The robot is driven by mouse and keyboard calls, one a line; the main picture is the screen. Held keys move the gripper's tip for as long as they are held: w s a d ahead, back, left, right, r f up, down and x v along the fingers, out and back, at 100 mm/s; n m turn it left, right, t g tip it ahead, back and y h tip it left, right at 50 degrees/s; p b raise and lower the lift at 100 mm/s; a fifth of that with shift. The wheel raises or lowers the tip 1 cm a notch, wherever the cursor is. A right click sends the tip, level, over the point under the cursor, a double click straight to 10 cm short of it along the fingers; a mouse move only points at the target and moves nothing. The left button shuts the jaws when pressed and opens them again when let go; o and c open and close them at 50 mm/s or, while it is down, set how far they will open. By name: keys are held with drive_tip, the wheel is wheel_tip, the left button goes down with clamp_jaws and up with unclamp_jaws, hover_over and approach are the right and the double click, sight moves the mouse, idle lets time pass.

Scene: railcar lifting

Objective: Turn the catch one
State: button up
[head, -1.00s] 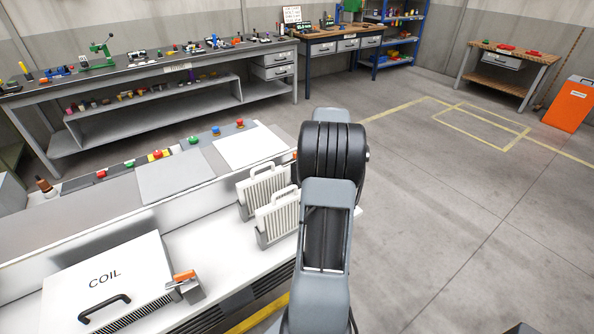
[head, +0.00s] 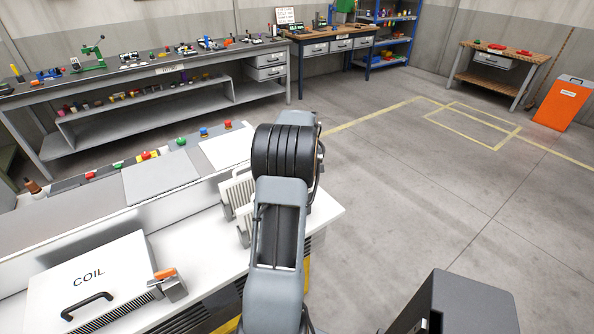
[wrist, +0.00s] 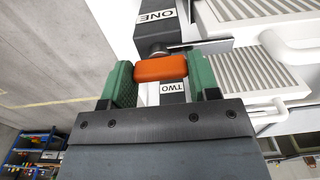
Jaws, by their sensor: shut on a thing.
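In the wrist view, my gripper (wrist: 163,72) has its green-padded fingers on both sides of an orange catch handle (wrist: 160,67) and is shut on it. The handle lies across the picture, in front of a dark metal pivot (wrist: 159,48). A plate reading ONE (wrist: 155,16) is beyond the handle, and a plate reading TWO (wrist: 173,88) is on the near side. In the head view my own arm hides the gripper and this catch. Another orange-handled catch (head: 165,273) sits at the corner of the white COIL cover (head: 110,255).
White slatted filter-like units with handles (wrist: 245,75) stand close to the right of the gripper; they also show beside my arm in the head view (head: 236,193). Coloured buttons (head: 181,141) line the back of the white unit. Open floor (head: 400,200) lies to the right.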

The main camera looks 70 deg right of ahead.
drive_tip(key=shift+d+r, duration=0.1)
drive_tip(key=o, duration=1.3)
wheel_tip(320, 180, up, 14)
drive_tip(key=shift+f, duration=0.15)
idle(0.5)
